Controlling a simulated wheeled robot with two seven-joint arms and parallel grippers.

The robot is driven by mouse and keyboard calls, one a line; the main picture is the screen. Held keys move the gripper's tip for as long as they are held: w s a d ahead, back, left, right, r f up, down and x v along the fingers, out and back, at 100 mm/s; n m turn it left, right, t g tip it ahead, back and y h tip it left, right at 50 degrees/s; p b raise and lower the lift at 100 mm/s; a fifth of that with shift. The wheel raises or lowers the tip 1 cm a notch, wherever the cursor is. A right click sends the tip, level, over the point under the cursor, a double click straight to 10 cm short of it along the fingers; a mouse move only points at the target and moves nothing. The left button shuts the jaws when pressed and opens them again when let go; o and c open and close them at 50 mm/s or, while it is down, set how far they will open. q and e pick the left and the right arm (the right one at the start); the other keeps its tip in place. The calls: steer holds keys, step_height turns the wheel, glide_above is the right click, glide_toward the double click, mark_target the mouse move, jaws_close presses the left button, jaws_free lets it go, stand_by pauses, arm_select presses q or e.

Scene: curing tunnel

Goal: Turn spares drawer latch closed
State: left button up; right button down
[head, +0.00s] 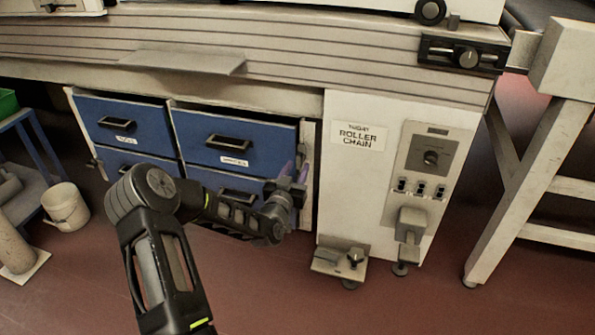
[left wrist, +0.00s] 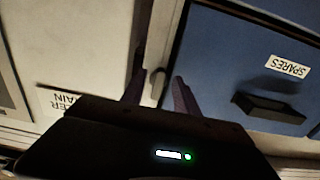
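The spares drawer (left wrist: 235,60) is a blue front with a dark handle and a white SPARES label, upside down in the left wrist view. In the head view it appears to be the upper right blue drawer (head: 200,133). Its small grey latch (left wrist: 157,83) is on the pale frame strip beside the drawer edge. My left gripper (left wrist: 158,90) is open, its two fingers apart with the latch between them in the picture; I cannot tell whether they touch it. In the head view the left gripper (head: 295,172) points up at the cabinet's right edge. My right gripper is not seen.
Other blue drawers (head: 122,120) fill the cabinet to the left. A white panel with a ROLLER CHAIN sign (head: 357,137) and a control box (head: 430,158) stands to the right. A ledge (head: 182,62) juts out above. A white bucket (head: 65,206) stands on the floor.

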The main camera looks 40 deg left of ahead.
arm_select(q)
steer(key=shift+w+a, duration=0.2)
steer(key=shift+w, duration=0.4)
jaws_close()
